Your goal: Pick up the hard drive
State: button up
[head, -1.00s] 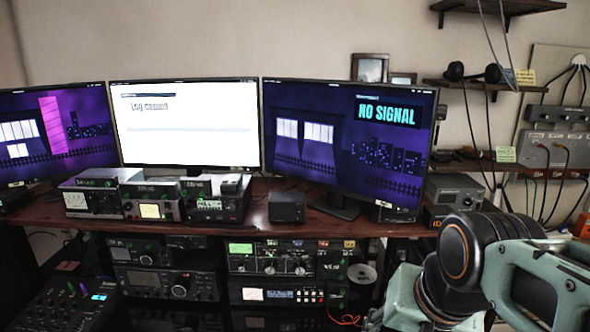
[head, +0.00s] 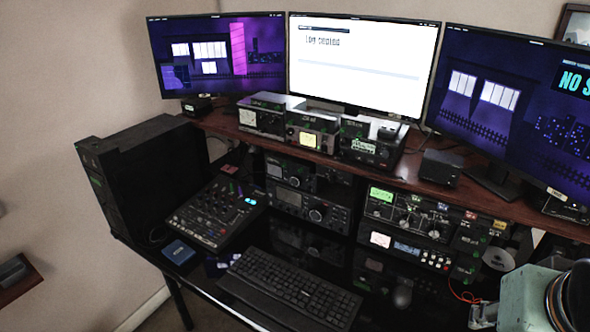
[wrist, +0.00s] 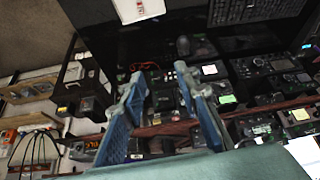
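A small blue box (head: 179,252), which looks like the hard drive, lies flat on the black lower desk near its left front edge, in front of the mixer. I cannot make it out in the wrist view. My gripper (wrist: 160,76) shows two blue fingers spread apart with nothing held between them. It is far from the blue box, on the right side of the desk. In the head view only part of my arm shows at the lower right corner.
The mixer (head: 212,210) sits just behind the blue box, a black computer tower (head: 150,185) to its left. A keyboard (head: 290,290) lies to its right, and a mouse (head: 402,298) farther right. Radios and monitors fill the back. Floor is open at the front left.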

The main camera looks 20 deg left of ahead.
aim_at(179, 253)
jog(key=u, duration=2.05)
jog(key=i+z, duration=0.1)
jog(key=z, duration=0.35)
jog(key=j+z, duration=0.15)
jog(key=z, duration=0.3)
jog(key=i+j+z, duration=0.1)
jog(key=z, duration=0.3)
jog(key=i+j+z, duration=0.1)
jog(key=j+z, duration=0.15)
jog(key=j, duration=0.15)
jog(key=i+j+z, duration=0.1)
jog(key=j+z, duration=0.45)
jog(key=j, duration=0.6)
jog(key=j+z, duration=0.1)
jog(key=j, duration=1.3)
